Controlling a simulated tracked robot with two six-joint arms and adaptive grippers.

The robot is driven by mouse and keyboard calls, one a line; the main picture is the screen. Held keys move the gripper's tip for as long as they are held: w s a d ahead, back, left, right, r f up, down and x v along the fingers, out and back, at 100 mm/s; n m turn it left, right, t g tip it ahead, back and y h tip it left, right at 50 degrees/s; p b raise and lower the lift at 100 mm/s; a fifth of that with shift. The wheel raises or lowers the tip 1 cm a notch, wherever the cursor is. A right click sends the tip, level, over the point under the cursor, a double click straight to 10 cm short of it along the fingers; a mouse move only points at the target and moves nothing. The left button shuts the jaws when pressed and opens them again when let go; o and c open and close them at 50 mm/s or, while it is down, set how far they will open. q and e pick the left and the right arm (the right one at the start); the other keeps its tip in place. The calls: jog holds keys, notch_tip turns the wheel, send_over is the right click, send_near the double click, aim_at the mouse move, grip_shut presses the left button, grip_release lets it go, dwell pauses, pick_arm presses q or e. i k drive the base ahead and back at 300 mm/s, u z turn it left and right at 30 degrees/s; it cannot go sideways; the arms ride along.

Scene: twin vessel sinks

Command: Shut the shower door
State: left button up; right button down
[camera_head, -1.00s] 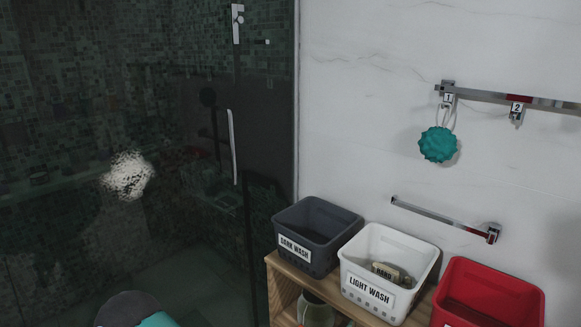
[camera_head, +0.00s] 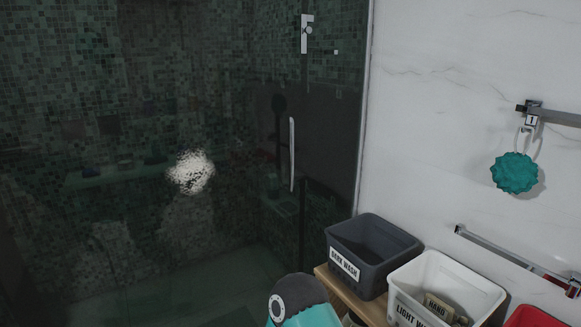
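The shower door (camera_head: 230,120) is a dark glass panel filling the left and middle of the head view. Its slim vertical handle (camera_head: 292,155) stands near the door's right side, with a metal hinge or clamp (camera_head: 307,34) above it. I cannot tell from this view whether the door is fully closed. A rounded grey and teal part of my own arm shows at the bottom centre, in front of the glass. Neither of my grippers is in view.
A wooden shelf (camera_head: 349,296) at the lower right holds a grey DARK WASH bin (camera_head: 345,266), a white LIGHT WASH bin (camera_head: 410,306) and a red bin (camera_head: 535,318). A teal sponge (camera_head: 515,173) hangs from the wall rail (camera_head: 556,117). A metal bar (camera_head: 510,255) is below.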

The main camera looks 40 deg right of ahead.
aim_at(151, 151)
jog(key=z, duration=0.25)
jog(key=i, duration=1.15)
jog(key=z, duration=0.15)
